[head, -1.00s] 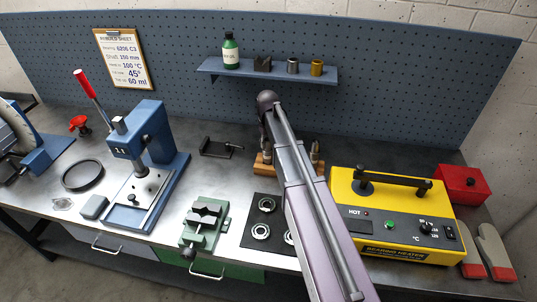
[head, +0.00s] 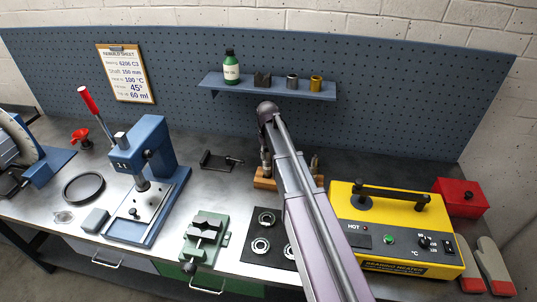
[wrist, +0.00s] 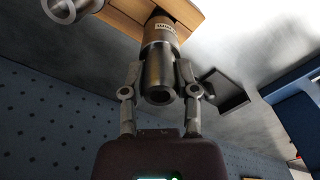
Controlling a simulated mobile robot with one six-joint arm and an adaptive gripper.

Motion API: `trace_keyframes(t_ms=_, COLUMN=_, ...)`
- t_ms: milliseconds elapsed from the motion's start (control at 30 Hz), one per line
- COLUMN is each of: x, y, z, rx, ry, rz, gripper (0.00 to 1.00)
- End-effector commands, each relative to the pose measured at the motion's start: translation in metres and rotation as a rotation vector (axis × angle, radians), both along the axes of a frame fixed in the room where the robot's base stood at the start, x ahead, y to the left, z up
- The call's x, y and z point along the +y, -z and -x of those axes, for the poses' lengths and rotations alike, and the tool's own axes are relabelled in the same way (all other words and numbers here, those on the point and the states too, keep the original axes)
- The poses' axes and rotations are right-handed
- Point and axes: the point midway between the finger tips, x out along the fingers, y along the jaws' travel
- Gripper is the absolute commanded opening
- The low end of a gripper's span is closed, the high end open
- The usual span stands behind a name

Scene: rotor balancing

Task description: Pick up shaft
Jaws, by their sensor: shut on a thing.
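In the wrist view, my gripper (wrist: 158,76) is shut on a grey metal stepped shaft (wrist: 157,62), one finger on each side. The shaft's hollow-looking end faces the camera. A small label, too small to read surely, is on its wider part. Its far end meets the wooden block (wrist: 178,10); I cannot tell whether it is seated or just clear. In the head view, the block (head: 264,184) shows beside my arm, with the held shaft (head: 265,165) above it. My arm hides much of the block and gripper.
Another shaft (head: 315,163) stands at the block's right; a metal cylinder end (wrist: 62,8) shows in the wrist view. The yellow heater (head: 395,238) is to the right, the blue press (head: 150,180) to the left. A green vise (head: 204,240) and dark bearing mat (head: 262,228) are in front.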

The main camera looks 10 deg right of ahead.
Motion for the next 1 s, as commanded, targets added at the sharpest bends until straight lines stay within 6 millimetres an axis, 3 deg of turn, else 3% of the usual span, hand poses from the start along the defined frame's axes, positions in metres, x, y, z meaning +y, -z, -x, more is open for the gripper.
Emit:
trace_keyframes(t_ms=233, x=0.000, y=-0.019, z=0.000, rx=0.000, ry=0.000, rz=-0.001, gripper=0.00)
trace_keyframes(t_ms=800, x=0.010, y=-0.026, z=0.107, rx=0.000, ry=0.000, rz=-0.001, gripper=0.00)
trace_keyframes(t_ms=1000, x=0.013, y=-0.029, z=0.136, rx=0.000, ry=0.000, rz=0.000, gripper=0.00)
